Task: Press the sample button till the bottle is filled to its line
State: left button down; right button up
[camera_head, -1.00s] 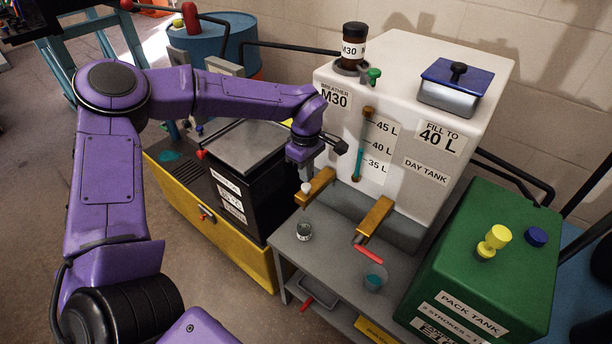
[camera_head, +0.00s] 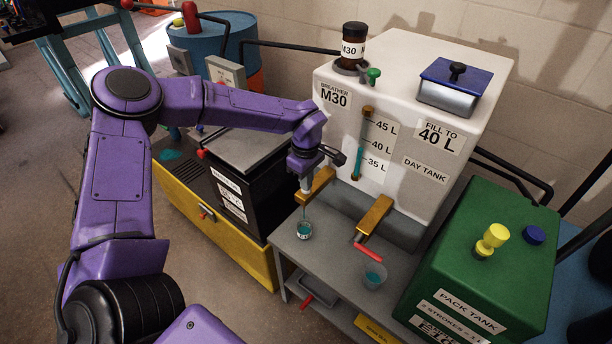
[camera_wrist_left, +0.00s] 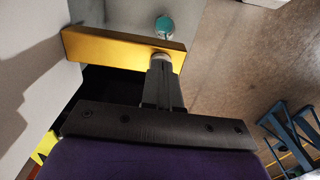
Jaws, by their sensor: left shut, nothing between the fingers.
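The small clear sample bottle (camera_head: 304,231) stands upright on the grey shelf under the left brass block (camera_head: 319,184) of the day tank (camera_head: 333,100). A thin teal stream runs from the block into the bottle, and teal liquid shows inside. Its fill line is too small to make out. The bottle also shows in the left wrist view (camera_wrist_left: 163,27), teal from above. My left gripper (camera_head: 306,188) is shut and empty, pointing down with its fingertips on the pale sample button (camera_wrist_left: 160,56) on the block. The fingers hide most of the button. My right gripper is out of view.
A second brass tap (camera_head: 375,216) with a red handle (camera_head: 368,252) sits to the right, above a clear cup (camera_head: 375,276) with teal liquid. A green pack tank (camera_head: 478,270) stands at right; a black bin (camera_head: 236,185) stands at left.

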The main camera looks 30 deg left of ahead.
pick_arm(q)
notch_tip(320, 180, up, 5)
jog(key=p, duration=0.6)
jog(key=shift+r+b, duration=0.4)
jog(key=shift+b, duration=0.55)
notch_tip(320, 180, up, 8)
jog(key=shift+r+b, duration=0.15)
jog(key=shift+b, duration=0.3)
